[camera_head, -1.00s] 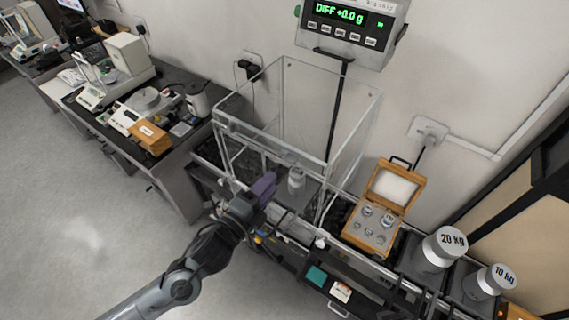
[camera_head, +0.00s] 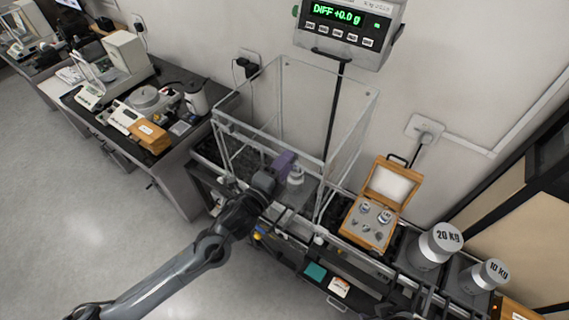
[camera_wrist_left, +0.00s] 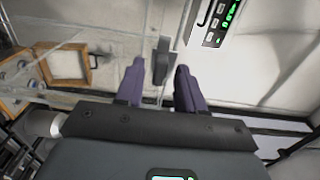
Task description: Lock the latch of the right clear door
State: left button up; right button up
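The clear enclosure (camera_head: 345,148) stands on the dark bench below the scale display. I cannot single out its right door or latch with certainty in the head view. My right gripper is not in view.
The scale display (camera_head: 342,28) reads DIFF +0.0 g on a black post. An open wooden weight box (camera_head: 375,232) stands right of the enclosure, with 20 kg (camera_head: 437,245) and 10 kg (camera_head: 484,276) weights farther right. A side table with balances stands left.

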pick_arm(q)
grip_shut()
jog(key=shift+n, duration=0.3)
jog(key=shift+n+p, duration=2.45)
jog(key=shift+n, duration=6.25)
jog(key=shift+o, duration=0.6)
grip_release()
